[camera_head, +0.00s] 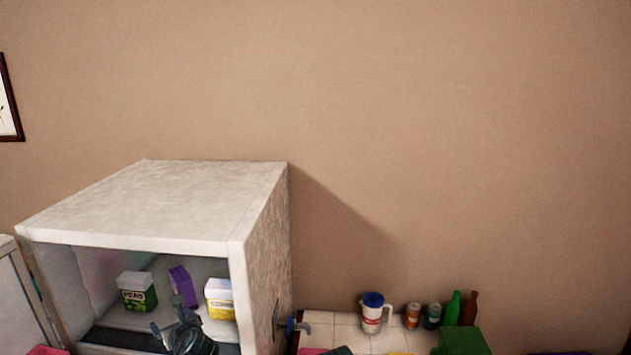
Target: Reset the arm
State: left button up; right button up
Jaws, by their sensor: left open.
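My left gripper (172,327) is at the lower left, in front of the open white cabinet (165,200), which looks like a fridge or freezer. Its jaws are apart and I see nothing between them. It overlaps the lower part of the opening; I cannot tell how far inside it reaches. Behind it on the shelf are a green and white peas box (137,292), a purple carton (182,285) and a white and yellow box (220,299). My right gripper is not in view.
The cabinet door (20,300) stands open at the left. On the tiled counter (330,325) to the right are a blue-lidded pitcher (373,314), cans (412,315), bottles (469,308) and a green box (461,342).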

pick_arm(q)
jog(key=s+d+f+n+g+h, duration=0.6)
jog(key=d+n, duration=0.4)
jog(key=n, duration=0.4)
jog(key=s+d+f+n+g+h, duration=0.3)
jog(key=s+d+f+n, duration=0.55)
jog(key=n, duration=0.55)
jog(key=s+d+f+m+b, duration=0.1)
jog(key=d+f+b, duration=0.2)
jog(key=f+b, duration=0.4)
jog(key=s+d+f+m+g+b, duration=0.1)
jog(key=s+d+f+b, duration=0.1)
jog(key=d+f+b, duration=0.2)
jog(key=s+d+f+m+y+b, duration=0.1)
jog(key=d+f+b, duration=0.3)
jog(key=f+b, duration=0.6)
jog(key=shift+s+d+m+b, duration=0.15)
jog(key=shift+s+m+b, duration=0.35)
jog(key=shift+s+b, duration=0.15)
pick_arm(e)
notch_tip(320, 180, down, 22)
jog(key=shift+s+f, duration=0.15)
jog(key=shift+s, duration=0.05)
pick_arm(q)
jog(key=shift+f, duration=0.1)
